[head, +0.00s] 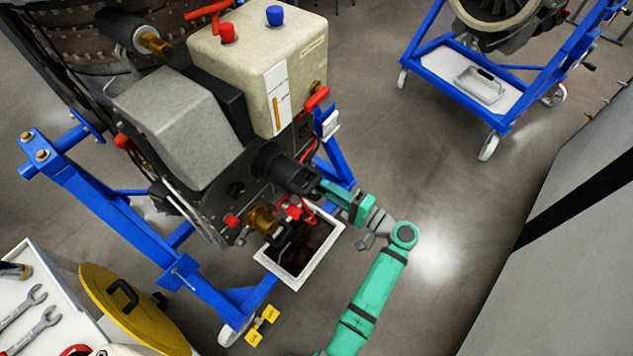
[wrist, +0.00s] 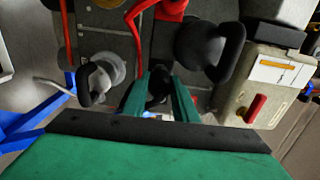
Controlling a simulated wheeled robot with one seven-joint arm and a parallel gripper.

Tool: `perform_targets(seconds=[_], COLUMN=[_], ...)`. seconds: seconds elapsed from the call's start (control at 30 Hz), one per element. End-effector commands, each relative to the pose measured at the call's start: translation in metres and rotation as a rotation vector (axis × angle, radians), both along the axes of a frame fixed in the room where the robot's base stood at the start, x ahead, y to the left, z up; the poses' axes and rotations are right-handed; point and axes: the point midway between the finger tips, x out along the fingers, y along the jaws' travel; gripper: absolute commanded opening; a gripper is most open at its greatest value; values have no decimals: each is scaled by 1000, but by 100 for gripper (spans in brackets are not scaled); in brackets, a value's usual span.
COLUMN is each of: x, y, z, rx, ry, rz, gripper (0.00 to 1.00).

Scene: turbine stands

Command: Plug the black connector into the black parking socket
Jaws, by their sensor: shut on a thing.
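In the head view my green gripper (head: 318,186) reaches in from the right to the front panel of the turbine unit. A thick black connector (head: 290,174) sticks out of the panel there, against my fingertips. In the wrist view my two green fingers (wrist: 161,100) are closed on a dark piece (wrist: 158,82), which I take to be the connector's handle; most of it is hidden. A large black round part with a loop handle (wrist: 204,46) is to the right of the fingers. I cannot make out the black parking socket or whether the connector is seated.
A brass-coloured fitting (head: 263,221) with red cables (head: 298,211) sits below the connector. The beige box (head: 258,65) stands above it. Grey floor is open to the right, before the grey cabinet (head: 570,265).

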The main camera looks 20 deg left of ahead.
Motion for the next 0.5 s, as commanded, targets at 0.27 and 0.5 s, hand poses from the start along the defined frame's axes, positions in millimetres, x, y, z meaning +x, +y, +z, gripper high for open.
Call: perform_targets(seconds=[0.27, 0.5], x=[0, -2], y=[-2, -9], z=[0, 0], rx=[0, 0], ry=[0, 0], rz=[0, -2], gripper=[0, 0])
